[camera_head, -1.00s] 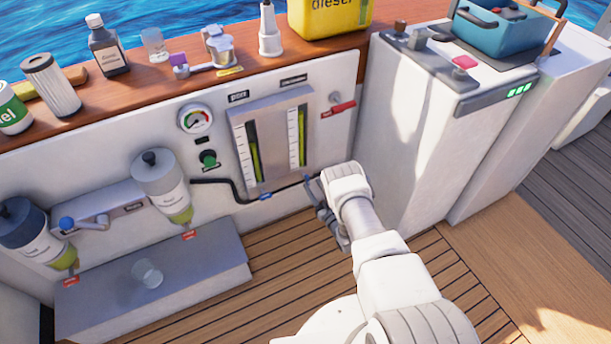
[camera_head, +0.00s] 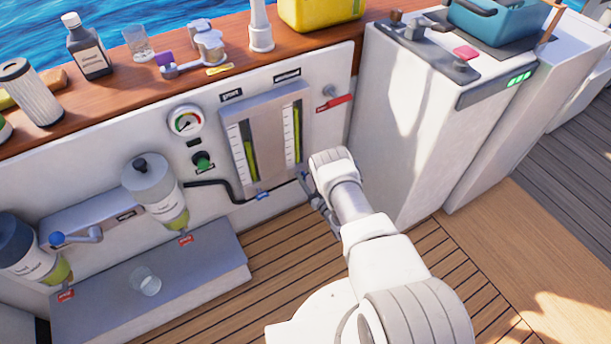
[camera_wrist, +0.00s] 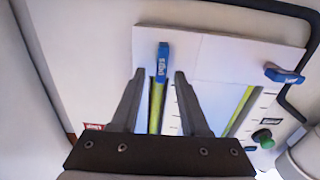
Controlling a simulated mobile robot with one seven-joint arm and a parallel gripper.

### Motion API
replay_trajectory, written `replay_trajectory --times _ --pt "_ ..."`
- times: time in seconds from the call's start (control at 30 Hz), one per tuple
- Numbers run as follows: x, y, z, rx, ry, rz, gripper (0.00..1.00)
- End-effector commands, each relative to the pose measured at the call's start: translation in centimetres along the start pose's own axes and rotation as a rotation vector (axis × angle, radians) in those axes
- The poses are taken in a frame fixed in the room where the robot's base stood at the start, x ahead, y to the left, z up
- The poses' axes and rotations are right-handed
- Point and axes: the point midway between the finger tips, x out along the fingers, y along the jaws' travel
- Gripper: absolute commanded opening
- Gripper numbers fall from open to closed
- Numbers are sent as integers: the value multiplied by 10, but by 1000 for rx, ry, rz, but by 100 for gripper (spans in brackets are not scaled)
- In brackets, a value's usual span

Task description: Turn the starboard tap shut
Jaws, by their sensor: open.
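The starboard tap (camera_wrist: 163,62) has a blue handle with white lettering, in line with its sight tube, in the wrist view. My gripper (camera_wrist: 160,73) is open, with one fingertip to each side of the handle in that picture. I cannot tell whether either finger touches it. In the head view my gripper (camera_head: 308,186) is low in front of the gauge panel (camera_head: 270,112), and the starboard tap is hidden there. The other blue tap (camera_wrist: 284,75) lies across its tube; it also shows in the head view (camera_head: 262,195).
A dark hose (camera_head: 215,184) runs along the wall near the taps. A white console (camera_head: 410,140) stands right of my arm. Filter bowls (camera_head: 155,190) hang at the left. The deck in front is clear.

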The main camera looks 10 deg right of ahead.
Motion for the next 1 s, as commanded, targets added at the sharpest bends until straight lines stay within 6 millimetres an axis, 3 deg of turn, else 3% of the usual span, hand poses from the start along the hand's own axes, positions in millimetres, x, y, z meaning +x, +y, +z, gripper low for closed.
replay_trajectory --times 0.07,0.3,0.77,1.0 --pt "0 0 0 0 0 0 43" --pt "0 0 0 0 0 0 0" --pt "0 1 0 20 1 1 0" --pt "0 3 0 127 2 3 0"
